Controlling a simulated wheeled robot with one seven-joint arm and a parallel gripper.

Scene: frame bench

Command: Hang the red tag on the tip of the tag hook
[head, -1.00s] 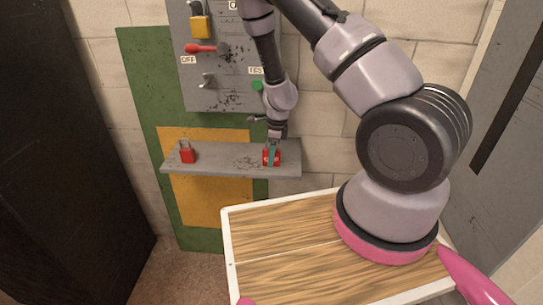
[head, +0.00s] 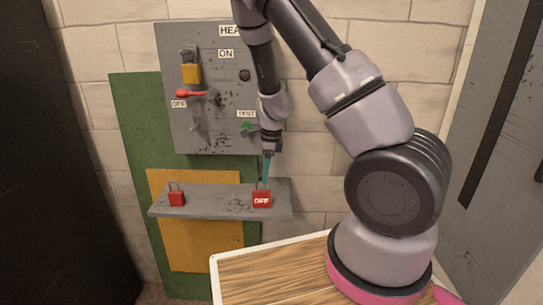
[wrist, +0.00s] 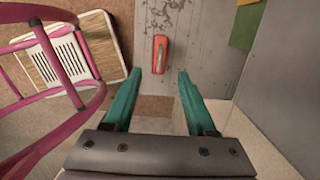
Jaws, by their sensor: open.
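The red tag (head: 262,199), marked OFF, stands on the right part of the grey shelf with a thin loop on top. In the wrist view a red item (wrist: 160,53), apparently the tag from above, shows beyond the fingertips, between their lines. My gripper (head: 267,168) is just above the tag in the head view. In the wrist view its teal fingers (wrist: 158,80) are apart with nothing between them. A small grey protrusion (head: 198,128) sits on the panel below the red lever; I cannot tell if it is the tag hook.
The grey shelf (head: 220,210) also holds a red padlock (head: 176,199) at its left. The panel (head: 223,60) above carries a yellow padlock (head: 191,74), a red lever (head: 190,94) and a green button (head: 247,126). A wooden-topped surface (head: 270,282) is in front.

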